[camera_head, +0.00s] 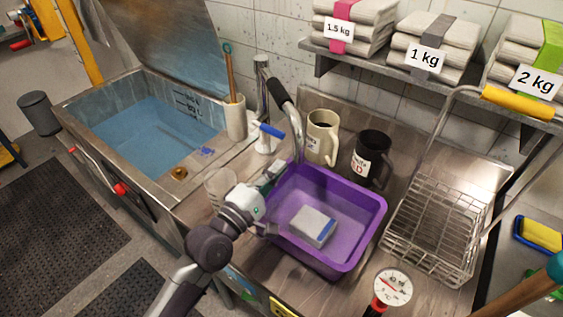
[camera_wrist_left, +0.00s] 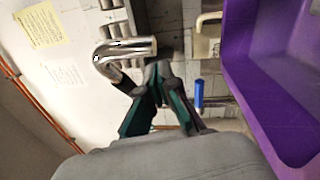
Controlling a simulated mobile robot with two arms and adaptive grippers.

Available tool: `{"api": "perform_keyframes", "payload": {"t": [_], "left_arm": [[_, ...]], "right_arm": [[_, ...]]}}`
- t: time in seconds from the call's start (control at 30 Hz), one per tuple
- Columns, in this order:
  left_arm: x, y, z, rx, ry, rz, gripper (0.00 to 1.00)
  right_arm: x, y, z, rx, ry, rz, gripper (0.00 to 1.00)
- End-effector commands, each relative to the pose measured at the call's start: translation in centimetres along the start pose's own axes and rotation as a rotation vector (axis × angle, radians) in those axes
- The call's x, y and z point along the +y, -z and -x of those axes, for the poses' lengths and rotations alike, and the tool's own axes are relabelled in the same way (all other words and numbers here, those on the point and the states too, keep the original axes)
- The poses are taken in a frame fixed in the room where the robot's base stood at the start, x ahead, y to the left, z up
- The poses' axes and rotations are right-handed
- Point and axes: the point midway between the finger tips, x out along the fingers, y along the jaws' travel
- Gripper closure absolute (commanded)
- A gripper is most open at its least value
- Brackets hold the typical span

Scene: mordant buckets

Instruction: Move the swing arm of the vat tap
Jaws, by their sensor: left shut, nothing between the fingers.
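The vat tap (camera_head: 262,92) stands at the back edge between the vat and the purple tub. Its swing arm (camera_head: 297,128), a chrome tube with a black sleeve, reaches over the tub's back left corner, its end pointing down. The tap's blue lever (camera_head: 271,130) points right; it also shows in the left wrist view (camera_wrist_left: 198,95). My left gripper (camera_head: 274,170) is shut and empty by the tub's left rim, close to the arm's lower end. In the left wrist view its fingertips (camera_wrist_left: 158,72) are beside the curved chrome tube (camera_wrist_left: 122,48); contact cannot be told. My right gripper is out of view.
The purple tub (camera_head: 365,232) holds a white and blue block (camera_head: 312,226). A cream mug (camera_head: 322,136) and a black mug (camera_head: 371,158) stand behind it. The vat of blue liquid (camera_head: 150,130) is left, a wire basket (camera_head: 437,235) right. A clear beaker (camera_head: 220,184) stands beside my gripper.

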Motion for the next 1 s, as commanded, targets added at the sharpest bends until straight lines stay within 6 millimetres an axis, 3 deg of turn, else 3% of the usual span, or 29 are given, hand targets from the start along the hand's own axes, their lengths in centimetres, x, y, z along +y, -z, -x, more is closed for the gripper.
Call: {"api": "perform_keyframes", "payload": {"t": [0.57,0.83,1.0], "left_arm": [[-0.1,-1.1,-1.2,0.0,-0.001,0.001,1.0],[-1.2,-4.6,-6.2,0.0,-0.003,0.005,1.0],[-1.9,-5.8,-8.7,-0.001,-0.002,0.002,1.0]], "right_arm": [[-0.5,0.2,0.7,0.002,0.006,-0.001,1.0],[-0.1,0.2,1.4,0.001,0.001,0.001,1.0],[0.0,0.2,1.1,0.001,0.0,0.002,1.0]]}}
